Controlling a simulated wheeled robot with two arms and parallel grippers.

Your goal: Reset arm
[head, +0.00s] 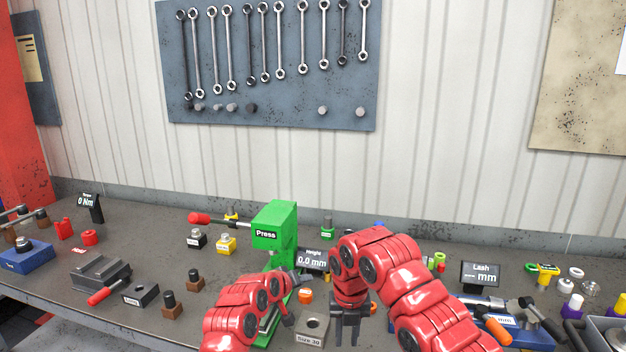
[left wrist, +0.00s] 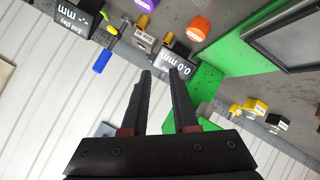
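Both of my red arms reach over the bench. My left gripper (head: 290,302) is beside the green press (head: 273,226) and partly hidden by its own arm. In the left wrist view its two dark fingers (left wrist: 161,72) stand apart with nothing between them. The press (left wrist: 208,88) and the height display (left wrist: 172,62) reading 0.0 mm lie beyond the fingertips. My right gripper (head: 347,336) points down right of the "Size 30" block (head: 312,327). Its two fingers show a gap, and no object is seen between them.
The lash display (head: 481,274) and loose tools stand at right, with a grey bin (head: 598,334). Small blocks (head: 172,305) and a dark fixture (head: 101,272) lie at left. Wrenches hang on a wall board (head: 270,100).

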